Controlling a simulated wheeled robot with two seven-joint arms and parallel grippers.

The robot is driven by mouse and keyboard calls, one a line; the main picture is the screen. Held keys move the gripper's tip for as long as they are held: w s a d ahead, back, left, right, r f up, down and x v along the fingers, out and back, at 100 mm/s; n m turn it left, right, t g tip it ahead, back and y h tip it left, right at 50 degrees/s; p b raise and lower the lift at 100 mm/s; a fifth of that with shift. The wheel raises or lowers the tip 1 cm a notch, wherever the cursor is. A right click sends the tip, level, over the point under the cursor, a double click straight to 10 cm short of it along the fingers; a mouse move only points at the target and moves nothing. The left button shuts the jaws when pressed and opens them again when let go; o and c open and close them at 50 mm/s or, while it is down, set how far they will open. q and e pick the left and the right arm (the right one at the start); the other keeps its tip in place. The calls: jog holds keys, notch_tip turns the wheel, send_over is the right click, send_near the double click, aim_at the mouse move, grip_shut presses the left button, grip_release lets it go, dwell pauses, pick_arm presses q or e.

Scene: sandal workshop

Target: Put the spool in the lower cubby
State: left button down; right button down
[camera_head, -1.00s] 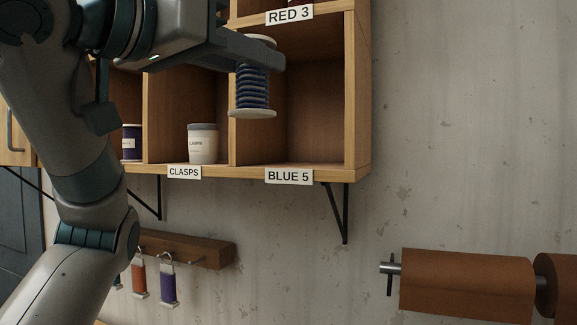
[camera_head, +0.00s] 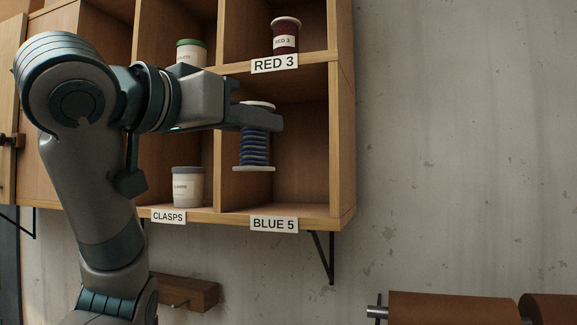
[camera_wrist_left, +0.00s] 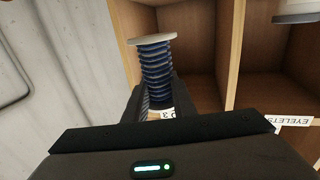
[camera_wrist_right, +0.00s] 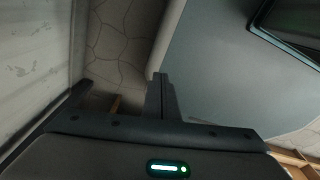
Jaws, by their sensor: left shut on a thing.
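The spool (camera_head: 254,150), wound with blue thread between pale end discs, is upright in my left gripper (camera_head: 262,118). That gripper is shut around its upper part. In the head view the spool overlaps the left side of the lower cubby (camera_head: 305,150) labelled BLUE 5, above its floor. I cannot tell whether it is inside the opening. The left wrist view also shows the spool (camera_wrist_left: 156,62) between the fingers, with the shelf upside down. My right gripper (camera_wrist_right: 118,98) shows only in the right wrist view, open and empty.
A pale jar (camera_head: 188,187) stands in the CLASPS cubby to the left, past a wooden divider. The BLUE 5 cubby floor looks clear. Brown rolls (camera_head: 450,308) are at lower right.

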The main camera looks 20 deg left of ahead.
pick_arm(q)
jog(key=w+f+p, duration=0.3)
jog(key=w+p, duration=0.5)
jog(key=w, duration=0.6)
jog(key=shift+w+d+f, duration=0.15)
jog(key=shift+f, duration=0.1)
jog(key=shift+f+p, duration=0.1)
jog(key=shift+p, duration=0.25)
notch_tip(320, 180, down, 2)
jog(key=shift+p, duration=0.7)
jog(key=shift+w+f+p, duration=0.2)
jog(key=shift+f+p, duration=0.4)
jog(key=shift+p, duration=0.1)
jog(key=shift+f, duration=0.1)
jog(key=shift+f, duration=0.1)
